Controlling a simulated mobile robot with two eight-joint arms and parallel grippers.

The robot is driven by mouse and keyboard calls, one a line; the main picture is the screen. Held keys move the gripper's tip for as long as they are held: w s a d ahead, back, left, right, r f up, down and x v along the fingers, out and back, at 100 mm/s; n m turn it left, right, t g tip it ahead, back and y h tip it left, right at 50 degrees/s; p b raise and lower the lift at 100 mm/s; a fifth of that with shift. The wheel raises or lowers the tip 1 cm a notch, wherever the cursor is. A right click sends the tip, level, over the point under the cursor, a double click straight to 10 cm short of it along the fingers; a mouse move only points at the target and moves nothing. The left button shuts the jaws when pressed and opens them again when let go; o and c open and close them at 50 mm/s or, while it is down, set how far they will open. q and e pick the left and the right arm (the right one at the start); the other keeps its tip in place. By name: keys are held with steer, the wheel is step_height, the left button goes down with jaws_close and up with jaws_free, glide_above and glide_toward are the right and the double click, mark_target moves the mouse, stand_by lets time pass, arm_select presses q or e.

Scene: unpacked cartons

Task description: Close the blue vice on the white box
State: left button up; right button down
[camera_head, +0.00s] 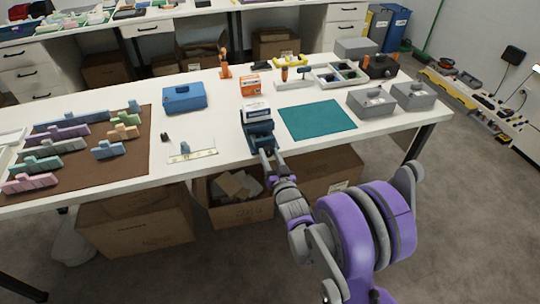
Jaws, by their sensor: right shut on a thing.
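The blue vice (262,137) stands at the front edge of the white table, near the middle of the picture. The white box (256,110), with a dark blue band, sits upright at the vice's far end, between its jaws as far as I can tell. My right gripper (265,154) reaches up from the lower right and is shut on the near end of the blue vice, at the table edge. The fingers are small and partly hide the part they hold. My left gripper is not in view.
A teal mat (317,120) lies right of the vice, with grey boxes (371,102) beyond it. An orange-and-white box (250,86) and a blue case (184,97) stand behind. A brown mat (130,165) with coloured blocks is at left. Open cartons (240,210) stand below the table.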

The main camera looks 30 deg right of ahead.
stand_by(0.4)
steer(key=shift+c, duration=1.9)
jaws_free()
steer(key=v, duration=1)
steer(key=shift+s, duration=0.4)
